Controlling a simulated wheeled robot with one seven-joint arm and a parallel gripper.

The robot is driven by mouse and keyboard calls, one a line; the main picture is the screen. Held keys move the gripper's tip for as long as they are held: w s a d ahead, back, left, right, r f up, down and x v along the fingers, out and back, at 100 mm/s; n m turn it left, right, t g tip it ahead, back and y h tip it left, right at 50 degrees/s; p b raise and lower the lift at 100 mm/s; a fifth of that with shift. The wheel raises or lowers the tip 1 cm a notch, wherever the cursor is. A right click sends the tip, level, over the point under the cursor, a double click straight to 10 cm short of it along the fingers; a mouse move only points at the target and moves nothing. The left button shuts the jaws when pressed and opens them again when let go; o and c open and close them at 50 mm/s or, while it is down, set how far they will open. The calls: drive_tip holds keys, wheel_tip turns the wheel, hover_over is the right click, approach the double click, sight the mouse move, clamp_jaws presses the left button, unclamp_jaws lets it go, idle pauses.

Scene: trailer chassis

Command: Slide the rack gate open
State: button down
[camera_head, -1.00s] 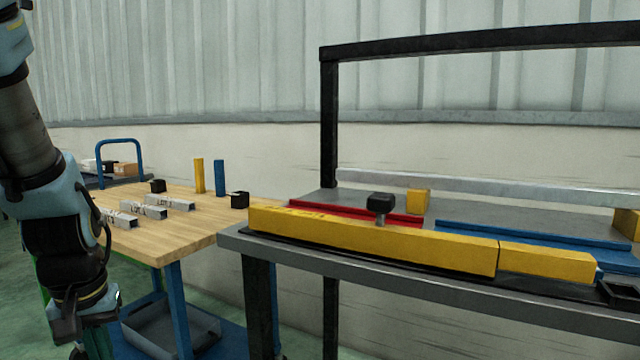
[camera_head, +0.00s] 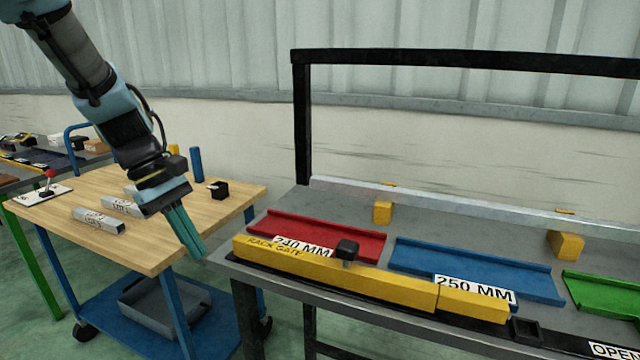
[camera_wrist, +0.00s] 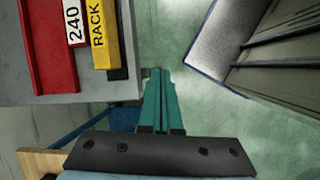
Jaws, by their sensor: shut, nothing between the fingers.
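The rack gate is a long yellow bar (camera_head: 385,285) marked "RACK GATE" along the front edge of the grey rack table. A black knob (camera_head: 347,249) stands up from it, left of its middle. In the wrist view the gate's end (camera_wrist: 98,35) shows at upper left. My gripper (camera_head: 200,252) has teal fingers, shut and empty, pointing down left of the gate's left end and apart from it. In the wrist view the fingers (camera_wrist: 159,75) lie close together beside the rack table's edge. The knob is out of the wrist view.
Red (camera_head: 315,233), blue (camera_head: 470,268) and green (camera_head: 603,295) trays lie behind the gate. A black frame post (camera_head: 302,120) rises at the rack's back left. A wooden workbench (camera_head: 70,205) with metal pieces stands left. An "OPEN" label (camera_head: 612,350) is at lower right.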

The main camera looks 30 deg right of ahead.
drive_tip(key=s+d+r+n+g+h+p, duration=0.1)
drive_tip(key=s+d+r+n+g+h, duration=0.1)
drive_tip(key=d+r, duration=0.7)
drive_tip(key=s+d+g, duration=0.1)
drive_tip(key=d+g, duration=0.1)
drive_tip(key=d, duration=0.1)
drive_tip(key=shift+s+p, duration=0.2)
drive_tip(key=shift+p, duration=0.2)
drive_tip(key=shift+g, duration=0.3)
drive_tip(key=p+x, duration=0.2)
drive_tip(key=x, duration=0.7)
drive_tip(key=shift+s, duration=0.15)
drive_tip(key=s+d, duration=0.1)
drive_tip(key=s+d+p, duration=0.1)
drive_tip(key=s, duration=0.1)
drive_tip(key=shift+f, duration=0.2)
drive_tip(key=shift+s+d+f, duration=0.1)
drive_tip(key=shift+s+d, duration=0.15)
drive_tip(key=shift+s, duration=0.1)
hover_over(381, 276)
drive_tip(key=shift+p, duration=0.3)
